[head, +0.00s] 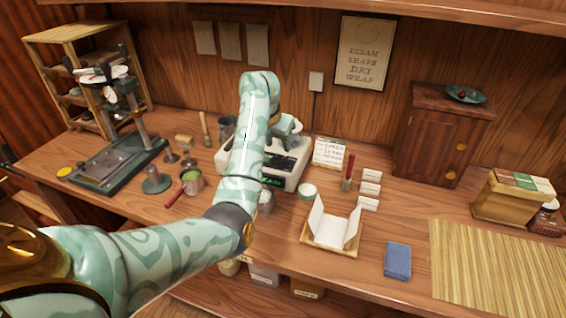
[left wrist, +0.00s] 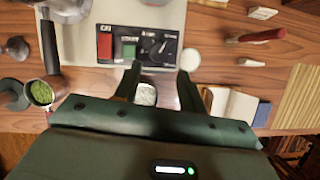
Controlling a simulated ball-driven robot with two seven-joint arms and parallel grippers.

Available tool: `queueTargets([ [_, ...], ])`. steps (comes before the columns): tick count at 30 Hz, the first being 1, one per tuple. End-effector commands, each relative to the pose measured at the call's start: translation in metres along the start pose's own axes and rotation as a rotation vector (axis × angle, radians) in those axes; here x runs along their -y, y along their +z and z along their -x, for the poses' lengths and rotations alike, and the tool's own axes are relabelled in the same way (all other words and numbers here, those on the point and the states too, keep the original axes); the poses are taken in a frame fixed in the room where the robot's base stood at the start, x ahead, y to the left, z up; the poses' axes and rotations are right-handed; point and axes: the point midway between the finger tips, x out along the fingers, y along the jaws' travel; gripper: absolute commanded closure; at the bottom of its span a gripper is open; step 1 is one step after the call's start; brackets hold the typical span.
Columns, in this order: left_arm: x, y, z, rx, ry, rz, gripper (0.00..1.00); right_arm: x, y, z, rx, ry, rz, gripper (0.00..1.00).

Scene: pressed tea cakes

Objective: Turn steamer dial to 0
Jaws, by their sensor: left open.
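The steamer (head: 288,168) is a white box machine with a dark front panel, at the back middle of the bench, partly hidden by my left arm in the head view. In the left wrist view its panel (left wrist: 120,36) carries a red switch (left wrist: 104,45), a small green display (left wrist: 129,49) and a dark round dial (left wrist: 165,50) at the right. The dial's setting is too small to read. My left gripper (left wrist: 158,70) is open and empty, its fingertips just short of the panel's edge near the dial. My right gripper is in neither view.
A press (head: 115,150) stands far left. A blue block (head: 397,261) lies at the front right.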

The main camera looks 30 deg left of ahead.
Motion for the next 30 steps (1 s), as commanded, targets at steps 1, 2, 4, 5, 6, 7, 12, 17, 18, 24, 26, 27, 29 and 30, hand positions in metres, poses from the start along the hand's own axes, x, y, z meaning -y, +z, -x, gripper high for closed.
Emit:
queueTargets([
  [1, 0.000, -0.003, -0.020, -0.005, 0.000, -0.002, 0.59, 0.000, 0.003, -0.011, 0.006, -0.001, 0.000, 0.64],
  [2, 0.000, -0.003, -0.027, -0.005, -0.001, 0.000, 0.59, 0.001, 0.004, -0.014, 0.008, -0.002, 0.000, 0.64],
  [4, 0.000, -0.003, -0.042, -0.005, 0.000, 0.000, 0.59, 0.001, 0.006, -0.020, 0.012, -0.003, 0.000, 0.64],
  [5, 0.000, -0.002, -0.047, -0.005, 0.000, -0.001, 0.59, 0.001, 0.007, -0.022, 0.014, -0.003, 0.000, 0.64],
  [6, 0.000, -0.002, -0.054, -0.003, 0.000, 0.000, 0.59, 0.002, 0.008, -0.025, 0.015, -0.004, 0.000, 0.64],
  [7, 0.000, -0.002, -0.058, -0.003, 0.001, 0.000, 0.59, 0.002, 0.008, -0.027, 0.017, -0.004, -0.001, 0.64],
  [12, -0.001, -0.001, -0.073, -0.001, 0.002, 0.000, 0.59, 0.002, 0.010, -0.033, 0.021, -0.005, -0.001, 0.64],
  [17, -0.001, 0.000, -0.076, 0.001, 0.002, 0.000, 0.59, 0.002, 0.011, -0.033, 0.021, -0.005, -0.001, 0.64],
  [18, -0.001, 0.000, -0.076, 0.001, 0.002, 0.000, 0.59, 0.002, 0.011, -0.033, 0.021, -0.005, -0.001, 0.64],
  [24, -0.001, 0.000, -0.075, 0.001, 0.003, 0.000, 0.76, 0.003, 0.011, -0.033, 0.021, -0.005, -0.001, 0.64],
  [26, -0.001, 0.000, -0.075, 0.001, 0.003, 0.000, 0.91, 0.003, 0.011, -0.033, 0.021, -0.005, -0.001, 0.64],
  [27, -0.001, 0.000, -0.075, 0.001, 0.002, 0.000, 0.91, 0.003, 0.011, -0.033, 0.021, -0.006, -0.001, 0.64],
  [29, -0.001, 0.000, -0.076, 0.001, 0.003, 0.000, 0.91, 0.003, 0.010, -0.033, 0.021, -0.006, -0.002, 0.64],
  [30, -0.001, 0.000, -0.076, 0.001, 0.003, 0.001, 0.91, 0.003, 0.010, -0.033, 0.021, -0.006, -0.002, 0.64],
])
